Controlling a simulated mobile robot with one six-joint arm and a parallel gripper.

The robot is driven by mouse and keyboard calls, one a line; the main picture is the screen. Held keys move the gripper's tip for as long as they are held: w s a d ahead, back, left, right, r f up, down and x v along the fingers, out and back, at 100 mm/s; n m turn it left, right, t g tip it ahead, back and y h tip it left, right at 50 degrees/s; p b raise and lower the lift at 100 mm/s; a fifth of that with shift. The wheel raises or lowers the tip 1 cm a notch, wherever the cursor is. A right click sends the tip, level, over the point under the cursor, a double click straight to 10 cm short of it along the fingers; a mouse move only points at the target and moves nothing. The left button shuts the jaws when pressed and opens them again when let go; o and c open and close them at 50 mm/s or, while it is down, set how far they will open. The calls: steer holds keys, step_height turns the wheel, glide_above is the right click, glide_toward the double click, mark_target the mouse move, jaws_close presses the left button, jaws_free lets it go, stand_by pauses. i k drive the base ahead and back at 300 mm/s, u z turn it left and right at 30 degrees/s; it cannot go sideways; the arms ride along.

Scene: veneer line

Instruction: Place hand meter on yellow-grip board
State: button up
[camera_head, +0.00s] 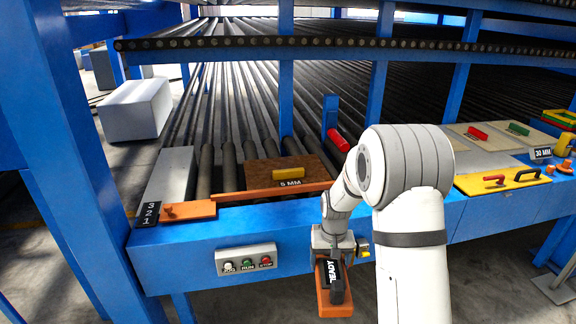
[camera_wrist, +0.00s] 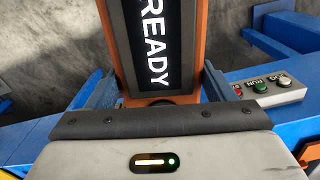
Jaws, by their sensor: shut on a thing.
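The hand meter (camera_head: 335,309) is an orange block with a dark screen reading READY. My gripper (camera_head: 334,274) is shut on it and holds it in front of the blue frame, below the level of the rollers. In the wrist view the meter (camera_wrist: 154,45) stands between the two fingers of my gripper (camera_wrist: 155,88). The yellow-grip board (camera_head: 261,172) is a brown board with a yellow handle (camera_head: 289,174). It lies on the rollers behind an orange bar, with a 5 MM label at its front.
A button box (camera_head: 246,260) is on the blue front beam (camera_head: 190,248); it also shows in the wrist view (camera_wrist: 270,92). Pale boards with red (camera_head: 476,133) and green (camera_head: 518,129) grips lie at right, near a yellow plate (camera_head: 490,184). Blue posts and an upper rail stand behind the yellow-grip board.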

mark_target(283, 164)
steer(key=u, duration=0.1)
steer(key=i, duration=2)
steer(key=z, duration=0.1)
